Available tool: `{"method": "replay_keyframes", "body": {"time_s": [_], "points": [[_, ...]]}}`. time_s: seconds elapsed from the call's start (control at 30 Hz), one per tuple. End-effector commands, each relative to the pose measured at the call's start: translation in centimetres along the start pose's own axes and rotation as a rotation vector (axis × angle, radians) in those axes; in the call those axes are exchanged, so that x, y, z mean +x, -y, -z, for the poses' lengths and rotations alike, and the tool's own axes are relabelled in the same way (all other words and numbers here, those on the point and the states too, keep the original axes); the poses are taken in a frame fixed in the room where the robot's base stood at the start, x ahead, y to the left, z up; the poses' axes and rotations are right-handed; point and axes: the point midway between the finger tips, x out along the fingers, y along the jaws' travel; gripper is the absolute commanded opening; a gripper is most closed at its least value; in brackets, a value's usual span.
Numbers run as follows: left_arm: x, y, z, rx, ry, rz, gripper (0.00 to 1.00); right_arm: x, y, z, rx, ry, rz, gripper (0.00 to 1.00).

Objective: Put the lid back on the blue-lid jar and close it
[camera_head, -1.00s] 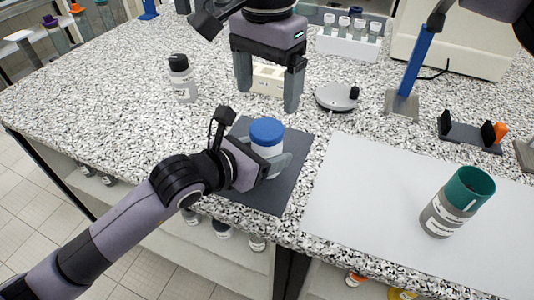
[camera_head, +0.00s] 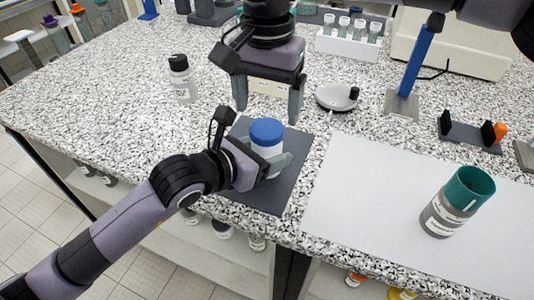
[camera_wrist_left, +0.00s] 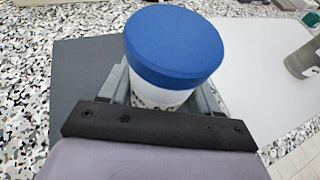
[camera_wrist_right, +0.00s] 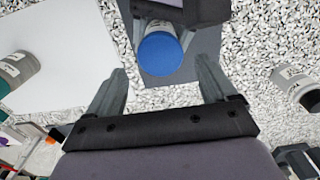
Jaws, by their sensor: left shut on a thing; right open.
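The white jar (camera_head: 267,149) stands upright on the dark grey mat, with its blue lid (camera_head: 267,132) on top. Whether the lid is screwed tight cannot be seen. My left gripper (camera_head: 266,166) is shut around the jar's body below the lid; in the left wrist view the lid (camera_wrist_left: 174,42) sits level above the fingers. My right gripper (camera_head: 267,113) points down, open and empty, just behind the jar. In the right wrist view the lid (camera_wrist_right: 160,54) is ahead of and between the open fingers, apart from them.
The dark mat (camera_head: 302,172) lies under the jar. A white board (camera_head: 350,220) with a teal-topped grey bottle (camera_head: 440,215) is at right. A dark-capped bottle (camera_head: 182,82) stands left. A round silver device (camera_head: 337,97) and a tube rack (camera_head: 348,42) are behind.

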Motion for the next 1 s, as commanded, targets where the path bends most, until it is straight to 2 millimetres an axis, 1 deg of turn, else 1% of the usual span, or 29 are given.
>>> {"method": "replay_keyframes", "body": {"time_s": [0.03,0.1,0.3,0.43,0.7,0.77,0.8,0.87,0.9,1.0], "points": [[0.0,0.0,0.0,0.000,0.000,0.000,0.00,0.9,0.0,0.0,0.000,0.002,-0.002,0.85],[0.0,0.0,0.0,0.000,0.000,0.000,0.00,2.0,0.0,0.0,0.000,0.001,-0.002,0.85],[0.0,0.0,0.0,0.000,0.000,0.000,0.00,4.2,0.0,0.0,0.000,0.001,0.000,0.85],[0.0,0.0,0.0,0.000,0.000,0.000,0.00,4.8,0.0,0.0,0.000,0.001,0.000,0.85],[0.0,0.0,0.0,0.000,0.000,0.000,0.00,4.9,0.0,0.0,0.001,0.000,0.000,0.85],[0.0,0.0,0.0,0.000,0.000,0.000,0.00,4.9,0.0,0.0,0.001,0.000,0.000,0.66],[0.0,0.0,0.0,0.000,0.000,0.000,0.00,4.9,0.0,0.0,0.001,0.000,0.000,0.53],[0.0,0.0,0.0,0.000,0.000,0.000,0.00,4.8,0.0,0.0,0.001,0.000,0.000,0.33],[0.0,0.0,0.0,0.000,0.000,0.000,0.00,4.8,0.0,0.0,0.001,0.000,0.000,0.28],[0.0,0.0,0.0,0.000,0.000,0.000,0.00,4.8,0.0,0.0,0.001,0.000,0.000,0.28]]}}
